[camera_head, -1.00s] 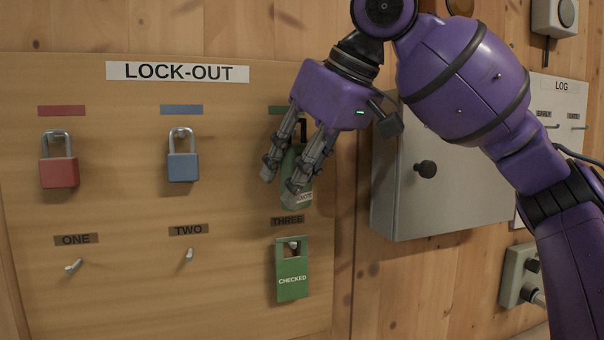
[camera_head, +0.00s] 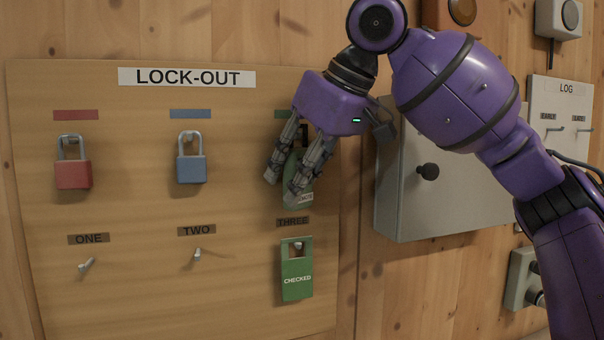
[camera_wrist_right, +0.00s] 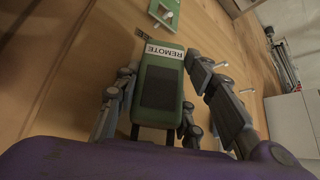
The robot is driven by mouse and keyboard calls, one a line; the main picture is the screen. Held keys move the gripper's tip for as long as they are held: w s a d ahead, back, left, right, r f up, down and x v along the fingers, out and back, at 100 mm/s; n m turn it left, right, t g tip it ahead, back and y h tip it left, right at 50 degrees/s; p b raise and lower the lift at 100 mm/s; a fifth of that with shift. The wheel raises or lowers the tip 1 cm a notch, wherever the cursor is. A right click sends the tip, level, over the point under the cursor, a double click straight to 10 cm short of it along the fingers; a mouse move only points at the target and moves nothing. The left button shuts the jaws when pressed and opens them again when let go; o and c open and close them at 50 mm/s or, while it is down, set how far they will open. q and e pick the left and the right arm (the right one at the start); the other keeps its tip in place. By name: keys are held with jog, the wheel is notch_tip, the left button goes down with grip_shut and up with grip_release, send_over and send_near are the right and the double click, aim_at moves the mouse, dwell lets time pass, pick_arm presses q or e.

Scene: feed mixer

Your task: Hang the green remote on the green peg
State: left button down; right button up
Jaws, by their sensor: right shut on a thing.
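The green remote (camera_head: 308,188), with a white REMOTE label, hangs upright between the fingers of my right gripper (camera_head: 282,184), in front of the right column of the lock-out board. In the right wrist view the remote (camera_wrist_right: 160,88) sits between the fingers, with a dark loop at the end nearer the palm. My right gripper is shut on it. A green strip (camera_head: 283,114) marks this column at the top. The green peg is hidden behind the gripper and remote, so I cannot tell whether the loop is around it. My left gripper is out of view.
A red padlock (camera_head: 73,174) and a blue padlock (camera_head: 191,169) hang to the left. Bare pegs (camera_head: 86,265) stick out below them. A grey cabinet (camera_head: 400,205) stands close on the right.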

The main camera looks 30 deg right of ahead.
jog(key=shift+w+d+f, duration=0.1)
jog(key=shift+w+f, duration=0.25)
jog(key=shift+f, duration=0.2)
jog(key=o, duration=1.3)
jog(key=shift+w+d+f, duration=0.1)
jog(key=shift+w, duration=0.1)
jog(key=shift+o, duration=0.2)
jog(key=shift+w+d, duration=0.1)
jog(key=shift+w, duration=0.15)
jog(key=shift+s+a+r, duration=0.15)
jog(key=shift+a+r, duration=0.05)
jog(key=shift+r, duration=0.1)
